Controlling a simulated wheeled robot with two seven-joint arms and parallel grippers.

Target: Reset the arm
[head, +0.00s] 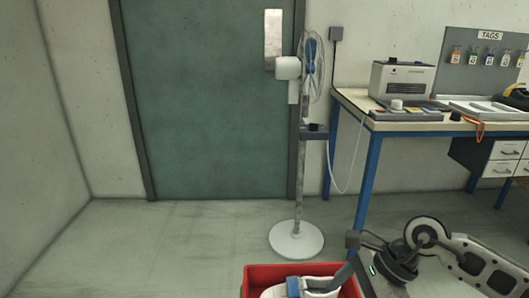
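My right arm comes in from the lower right, and its dark gripper (350,262) is by the right rim of a red crate (252,275) at the bottom edge. A dark slanted piece, perhaps a finger, reaches over the crate's inside. I cannot tell whether this gripper is open or shut. A white shoe-like thing (320,284) with a blue part lies in the crate, cut off by the frame. I cannot tell whether the gripper touches it. My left gripper is not in view.
A standing fan (297,236) is behind the crate, before a green door (205,100). A workbench (420,125) with blue legs stands at the right, holding a grey box (402,80) and a tray (485,110). Floor at the left is clear.

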